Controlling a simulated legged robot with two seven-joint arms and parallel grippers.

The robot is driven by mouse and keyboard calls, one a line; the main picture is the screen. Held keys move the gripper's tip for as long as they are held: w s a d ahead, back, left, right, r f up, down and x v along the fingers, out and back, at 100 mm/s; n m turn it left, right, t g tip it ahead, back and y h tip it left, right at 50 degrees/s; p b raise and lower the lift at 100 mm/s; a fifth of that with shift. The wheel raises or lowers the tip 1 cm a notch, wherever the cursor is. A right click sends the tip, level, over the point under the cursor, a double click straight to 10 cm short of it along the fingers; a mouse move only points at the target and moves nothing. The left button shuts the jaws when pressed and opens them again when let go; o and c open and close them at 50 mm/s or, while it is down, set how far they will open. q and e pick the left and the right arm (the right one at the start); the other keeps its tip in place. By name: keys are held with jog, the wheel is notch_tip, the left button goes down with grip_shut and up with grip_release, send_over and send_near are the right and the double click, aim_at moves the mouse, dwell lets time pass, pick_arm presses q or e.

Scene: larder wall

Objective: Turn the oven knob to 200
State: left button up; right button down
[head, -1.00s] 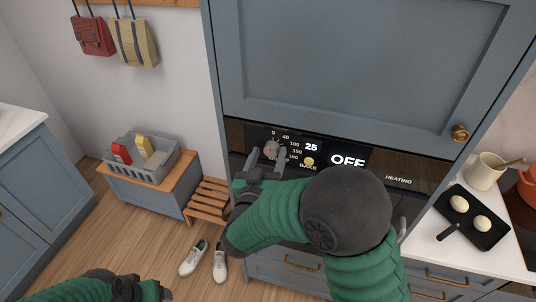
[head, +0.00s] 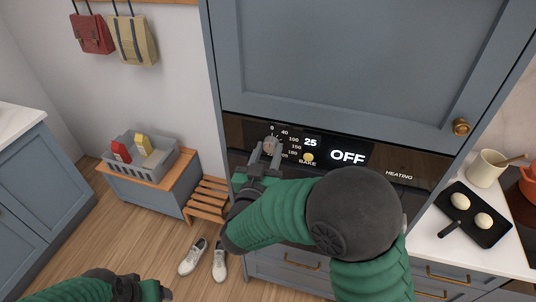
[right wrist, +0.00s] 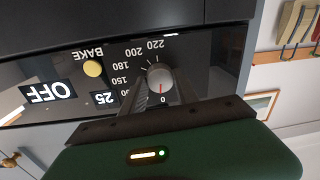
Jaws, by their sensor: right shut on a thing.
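The oven knob (head: 271,142) is a small grey round knob at the left of the black control panel. In the right wrist view the knob (right wrist: 160,79) has a red pointer mark directed at 0 on the printed scale, which also shows 150, 180, 200 and 220. My right gripper (head: 268,150) is shut on the knob, with one finger on each side; its fingers (right wrist: 157,88) also show in the right wrist view. The display (head: 347,156) reads OFF, and a smaller one (head: 311,142) reads 25. My left gripper (head: 150,291) is low at the left, too unclear to read.
A yellow BAKE button (head: 308,158) sits right of the dial. A blue cabinet door (head: 365,60) is above the panel. A grey crate (head: 137,162) stands on a low cabinet at left. A pan (head: 473,220) lies on the counter at right.

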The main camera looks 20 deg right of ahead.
jog(key=m+b, duration=0.4)
jog(key=b, duration=0.1)
jog(key=m+b, duration=0.4)
jog(key=b, duration=0.1)
jog(key=f+m+h+b, duration=0.1)
jog(key=m+b, duration=0.3)
jog(key=b, duration=0.1)
jog(key=shift+m+b, duration=0.3)
jog(key=shift+m, duration=0.1)
jog(key=m+b, duration=0.6)
jog(key=b, duration=0.1)
jog(key=m+b, duration=0.7)
jog(key=b, duration=0.1)
jog(key=shift+w+a+g+h, duration=0.1)
jog(key=shift+a+g+h, duration=0.05)
jog(key=shift+g+h, duration=0.15)
jog(key=shift+m+b, duration=1.2)
jog(key=shift+r+m+b, duration=0.2)
jog(key=shift+m+b, duration=0.35)
jog(key=shift+m, duration=0.15)
jog(key=c, duration=1.2)
grip_release()
jog(key=shift+o, duration=1.4)
jog(key=shift+w, duration=0.2)
jog(key=shift+r, duration=0.1)
